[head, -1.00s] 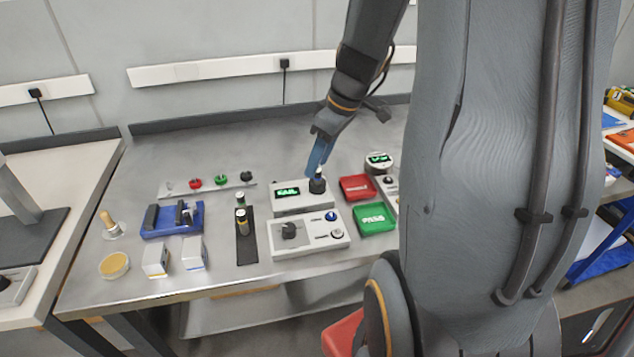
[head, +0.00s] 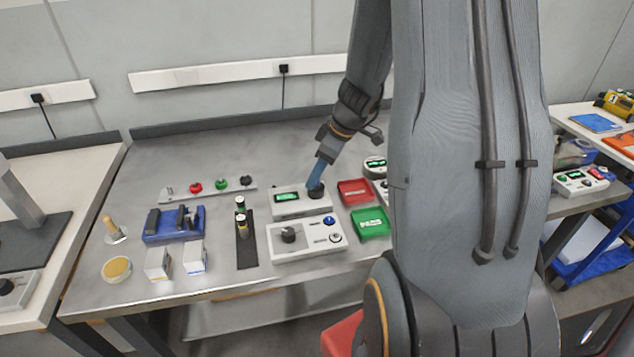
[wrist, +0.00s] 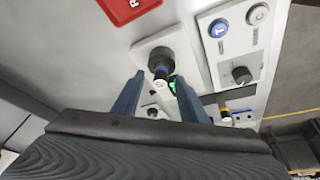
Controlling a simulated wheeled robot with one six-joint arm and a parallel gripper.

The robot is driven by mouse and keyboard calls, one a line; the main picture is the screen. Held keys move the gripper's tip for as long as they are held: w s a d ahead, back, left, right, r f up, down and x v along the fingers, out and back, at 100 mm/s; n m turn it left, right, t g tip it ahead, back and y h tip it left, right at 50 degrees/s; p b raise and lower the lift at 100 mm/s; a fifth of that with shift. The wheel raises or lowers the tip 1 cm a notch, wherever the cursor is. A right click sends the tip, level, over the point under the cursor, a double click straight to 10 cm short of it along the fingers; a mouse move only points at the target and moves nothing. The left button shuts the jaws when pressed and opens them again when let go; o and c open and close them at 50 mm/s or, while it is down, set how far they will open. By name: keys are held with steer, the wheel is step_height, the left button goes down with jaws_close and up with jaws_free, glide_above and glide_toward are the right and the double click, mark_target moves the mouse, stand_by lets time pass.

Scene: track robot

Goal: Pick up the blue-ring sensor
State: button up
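The blue-ring sensor (wrist: 161,74) is a small dark cylinder with a blue band and a pale end. It stands in the black round socket (wrist: 160,58) of a light grey tester (head: 288,209) with a green-lit display. My gripper (wrist: 158,80) is open, with one blue finger on each side of the sensor in the wrist view. I cannot tell whether the fingers touch it. In the head view my gripper (head: 316,180) reaches down to the socket and hides the sensor.
A control box with a knob (head: 306,251) is in front of the tester. Red (head: 354,191) and green (head: 371,223) trays lie to the right. A black mat (head: 247,259) with two small cylinders and a blue rack (head: 160,238) are to the left.

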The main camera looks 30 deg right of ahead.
steer(key=shift+w+a+f, duration=0.1)
steer(key=shift+w+f, duration=0.05)
steer(key=shift+f, duration=0.35)
jaws_close()
steer(key=shift+r, duration=0.1)
